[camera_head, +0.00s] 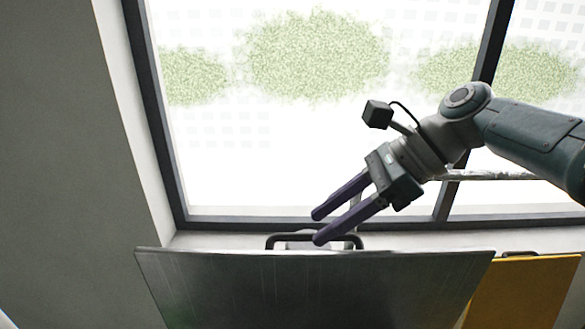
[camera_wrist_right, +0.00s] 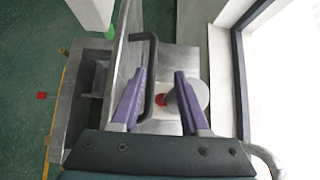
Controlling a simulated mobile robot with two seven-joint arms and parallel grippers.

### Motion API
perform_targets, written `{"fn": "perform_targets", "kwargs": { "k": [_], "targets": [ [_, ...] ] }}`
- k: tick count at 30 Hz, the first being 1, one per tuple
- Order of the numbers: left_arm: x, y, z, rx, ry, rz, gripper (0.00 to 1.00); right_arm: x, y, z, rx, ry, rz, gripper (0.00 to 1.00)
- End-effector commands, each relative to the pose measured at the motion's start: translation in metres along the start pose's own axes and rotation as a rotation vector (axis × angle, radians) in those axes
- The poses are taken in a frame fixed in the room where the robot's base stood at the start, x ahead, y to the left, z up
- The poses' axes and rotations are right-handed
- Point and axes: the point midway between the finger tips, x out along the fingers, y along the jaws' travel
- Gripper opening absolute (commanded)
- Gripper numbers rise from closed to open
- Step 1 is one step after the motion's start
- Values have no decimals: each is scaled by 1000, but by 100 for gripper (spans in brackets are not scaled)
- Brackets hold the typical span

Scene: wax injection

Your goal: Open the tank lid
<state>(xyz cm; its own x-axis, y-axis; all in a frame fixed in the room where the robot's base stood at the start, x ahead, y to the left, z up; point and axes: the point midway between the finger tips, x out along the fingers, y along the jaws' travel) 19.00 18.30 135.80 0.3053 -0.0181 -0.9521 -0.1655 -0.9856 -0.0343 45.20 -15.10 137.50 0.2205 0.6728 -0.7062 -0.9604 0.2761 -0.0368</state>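The tank lid (camera_head: 310,290) is a dark grey metal panel across the bottom of the head view. It shows edge-on and steeply raised in the right wrist view (camera_wrist_right: 126,45). Its dark bar handle (camera_head: 285,238) stands at the lid's far upper edge. My right gripper (camera_head: 317,227) has two purple fingers, spread apart, at the handle. In the right wrist view the handle (camera_wrist_right: 151,65) lies between the open fingers, close to the left one. Whether that finger touches it I cannot tell. My left gripper is out of view.
A yellow panel (camera_head: 525,290) stands right of the lid. A window (camera_head: 300,150) with a dark frame is behind. The right wrist view shows a grey cylinder (camera_wrist_right: 197,93) and a small red part (camera_wrist_right: 161,99) beside the lid. Green floor (camera_wrist_right: 45,70) is at left.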

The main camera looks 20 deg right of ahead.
Motion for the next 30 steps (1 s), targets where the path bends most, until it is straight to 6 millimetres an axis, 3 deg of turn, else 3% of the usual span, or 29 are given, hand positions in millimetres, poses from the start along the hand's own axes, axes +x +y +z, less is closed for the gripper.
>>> {"fn": "perform_targets", "kwargs": {
  "k": [9,23,26,29,30],
  "targets": [
    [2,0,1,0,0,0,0,-52,0,-2,-1,1,-2,45],
    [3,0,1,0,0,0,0,-63,0,1,-11,3,1,45],
    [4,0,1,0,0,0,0,-64,-3,15,-135,28,1,45],
    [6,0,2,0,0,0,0,-66,-5,48,-451,91,16,45],
    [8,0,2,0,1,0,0,-66,-2,66,-627,125,31,45]
  ]
}}
